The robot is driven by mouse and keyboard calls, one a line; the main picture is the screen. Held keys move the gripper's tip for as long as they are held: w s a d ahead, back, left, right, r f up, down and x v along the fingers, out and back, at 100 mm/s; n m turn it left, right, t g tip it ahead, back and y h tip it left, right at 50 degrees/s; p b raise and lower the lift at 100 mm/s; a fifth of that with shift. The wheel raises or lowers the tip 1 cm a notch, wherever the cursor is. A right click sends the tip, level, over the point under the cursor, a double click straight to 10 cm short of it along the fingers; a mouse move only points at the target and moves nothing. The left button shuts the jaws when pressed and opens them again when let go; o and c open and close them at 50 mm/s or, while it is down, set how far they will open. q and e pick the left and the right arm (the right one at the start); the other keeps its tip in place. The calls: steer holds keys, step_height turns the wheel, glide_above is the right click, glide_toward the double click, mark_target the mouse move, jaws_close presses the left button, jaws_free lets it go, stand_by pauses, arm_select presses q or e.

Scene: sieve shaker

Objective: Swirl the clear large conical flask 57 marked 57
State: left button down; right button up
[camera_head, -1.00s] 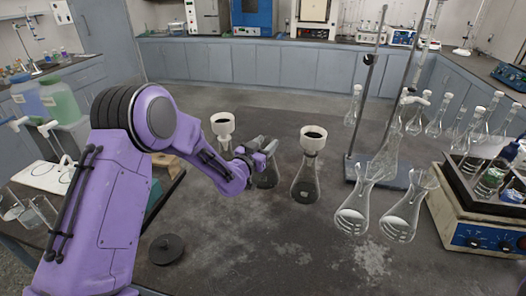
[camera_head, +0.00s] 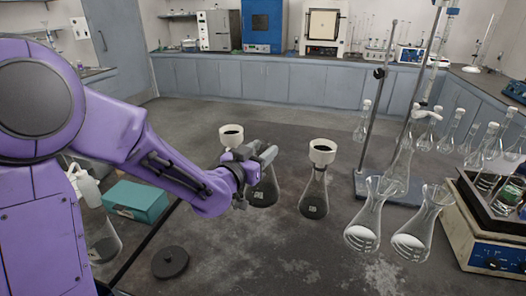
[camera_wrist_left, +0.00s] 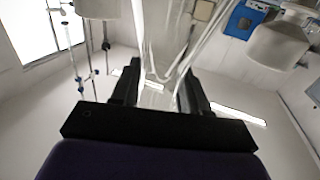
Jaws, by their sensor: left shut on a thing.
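My left gripper (camera_head: 266,157) is shut on the neck of a glass conical flask (camera_head: 264,189), between two funnel-topped flasks. Its lower body looks dark grey through the glass and bears a small mark too small to read. In the left wrist view clear glass (camera_wrist_left: 160,82) shows between the fingers. The gripper hides part of the flask's neck. I cannot tell whether its base touches the table. My right gripper is not in view.
A flask with a white funnel (camera_head: 322,152) stands close on the right. Another white funnel (camera_head: 232,138) is close on the left, its flask mostly hidden. Two clear flasks (camera_head: 364,222) (camera_head: 420,230) stand front right, near a stand. A dark disc (camera_head: 170,262) lies front left.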

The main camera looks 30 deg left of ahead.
arm_select(q)
steer(key=shift+s+r+p, duration=0.35)
steer(key=shift+s, duration=0.05)
steer(key=shift+s+d+r, duration=0.15)
steer(key=shift+s, duration=0.3)
steer(key=shift+s+r+p, duration=0.15)
steer(key=shift+r+p, duration=0.1)
steer(key=shift+p, duration=0.2)
step_height(320, 180, up, 5)
steer(key=p, duration=0.4)
steer(key=shift+s+f+p, duration=0.15)
steer(key=shift+p, duration=0.2)
